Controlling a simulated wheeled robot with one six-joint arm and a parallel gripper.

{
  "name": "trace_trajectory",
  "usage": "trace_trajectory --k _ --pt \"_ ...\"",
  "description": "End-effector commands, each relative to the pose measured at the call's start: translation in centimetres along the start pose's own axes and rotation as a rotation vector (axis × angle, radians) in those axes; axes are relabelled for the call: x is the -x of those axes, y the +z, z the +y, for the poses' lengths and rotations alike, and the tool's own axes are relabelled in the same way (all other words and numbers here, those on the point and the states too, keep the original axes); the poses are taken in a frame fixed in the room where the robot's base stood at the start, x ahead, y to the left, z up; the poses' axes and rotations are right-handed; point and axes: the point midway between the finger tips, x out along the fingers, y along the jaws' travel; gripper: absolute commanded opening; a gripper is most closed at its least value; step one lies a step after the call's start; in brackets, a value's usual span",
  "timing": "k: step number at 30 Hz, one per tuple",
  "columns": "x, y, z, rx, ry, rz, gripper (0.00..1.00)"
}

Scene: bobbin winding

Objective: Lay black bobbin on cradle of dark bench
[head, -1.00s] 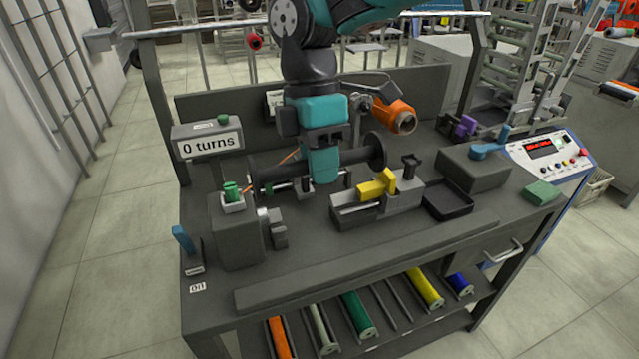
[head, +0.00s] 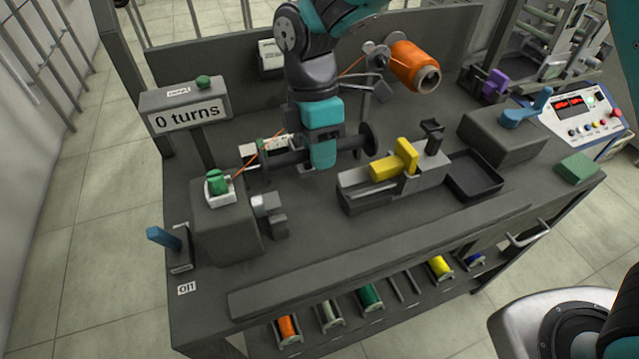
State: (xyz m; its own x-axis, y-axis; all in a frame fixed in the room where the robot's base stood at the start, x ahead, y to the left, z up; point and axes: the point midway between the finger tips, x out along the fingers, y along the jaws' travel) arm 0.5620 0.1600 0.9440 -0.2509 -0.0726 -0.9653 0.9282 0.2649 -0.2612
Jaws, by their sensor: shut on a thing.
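The black bobbin (head: 345,146) is a dark spool with a round flange at its right end. My gripper (head: 322,157) comes down from above and is shut around the bobbin's middle. The bobbin lies crosswise over the back part of the dark bench (head: 330,232), behind the yellow-handled fixture. Its left end overlaps a green part and a white label. I cannot make out the cradle under or near the bobbin, nor whether the bobbin touches anything below.
An orange spool (head: 415,66) stands behind, its thread running to the green-capped block (head: 225,225) at left. The fixture with the yellow handle (head: 394,162), a black tray (head: 475,176) and a control panel (head: 575,115) are at right. A turns sign (head: 187,113) stands left.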

Motion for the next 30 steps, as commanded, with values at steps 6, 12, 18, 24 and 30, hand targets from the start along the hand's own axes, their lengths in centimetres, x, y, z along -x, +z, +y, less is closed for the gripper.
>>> trace_trajectory --k 6,12,18,24,30 --pt "-3.8 -0.1 1.0 0.002 -0.002 -0.002 0.00" --pt "-5.2 -0.1 1.4 0.002 -0.002 -0.001 0.00" --pt "-8.1 -0.1 2.1 0.002 -0.002 -0.001 0.00" --pt "-8.3 -0.1 2.3 0.002 0.002 0.000 0.00" --pt "-8.5 -0.1 2.3 0.002 0.001 0.000 0.33"
